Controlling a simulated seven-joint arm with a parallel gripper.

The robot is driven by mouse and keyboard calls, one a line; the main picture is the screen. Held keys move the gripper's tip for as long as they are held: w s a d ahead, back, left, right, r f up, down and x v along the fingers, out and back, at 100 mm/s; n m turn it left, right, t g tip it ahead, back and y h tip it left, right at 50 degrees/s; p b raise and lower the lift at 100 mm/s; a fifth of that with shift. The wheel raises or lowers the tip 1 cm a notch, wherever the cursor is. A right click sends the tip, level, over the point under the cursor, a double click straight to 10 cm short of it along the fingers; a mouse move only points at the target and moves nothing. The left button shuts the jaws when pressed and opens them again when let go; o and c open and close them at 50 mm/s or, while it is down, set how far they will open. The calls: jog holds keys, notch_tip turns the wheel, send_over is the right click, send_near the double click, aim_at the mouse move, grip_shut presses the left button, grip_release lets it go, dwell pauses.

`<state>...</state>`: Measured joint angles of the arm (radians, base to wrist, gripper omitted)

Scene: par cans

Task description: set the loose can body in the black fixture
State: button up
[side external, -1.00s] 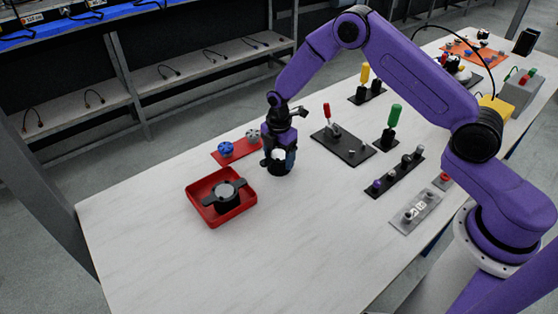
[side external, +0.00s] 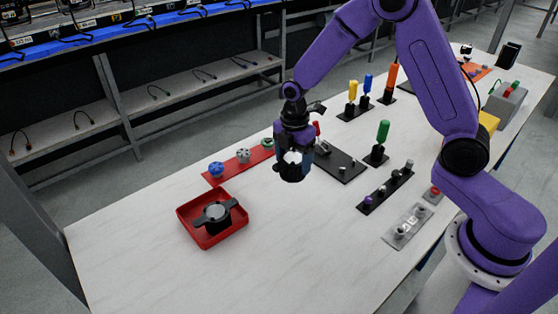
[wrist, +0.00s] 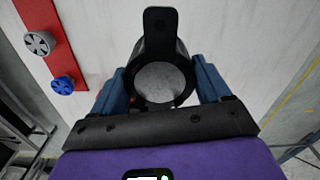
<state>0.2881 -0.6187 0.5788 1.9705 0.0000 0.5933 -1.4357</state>
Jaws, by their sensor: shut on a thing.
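My gripper (wrist: 162,92) is shut on the black can body (wrist: 139,62), a short round shell. In the wrist view it shows a dark rim around a pale grey disc, with a flat black tab sticking out at the top. In the side view the can body (side external: 291,174) hangs below the fingers, above the table. What seems to be the black fixture (side external: 345,168) is a flat dark plate behind and right of my gripper. It carries a metal clamp-like part and a red handle, partly hidden by my gripper.
Black holders with coloured handles stand at back right; a black rail (side external: 387,188) lies at right. The front table is clear.

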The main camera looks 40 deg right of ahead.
jog(key=s+r, duration=0.2)
jog(key=s, duration=0.3)
jog(key=w+d+f+m, duration=0.3)
jog(key=d+m, duration=0.6)
jog(key=d, duration=0.2)
jog(key=w+d+f+m, duration=0.3)
jog(key=d+m, duration=0.6)
jog(key=d, duration=0.3)
jog(key=shift+s+a+f, duration=0.1)
jog(key=shift+a+f, duration=0.05)
jog(key=shift+f, duration=2.55)
jog(key=shift+f, duration=0.1)
jog(key=o, duration=1.1)
jog(key=shift+o, duration=0.2)
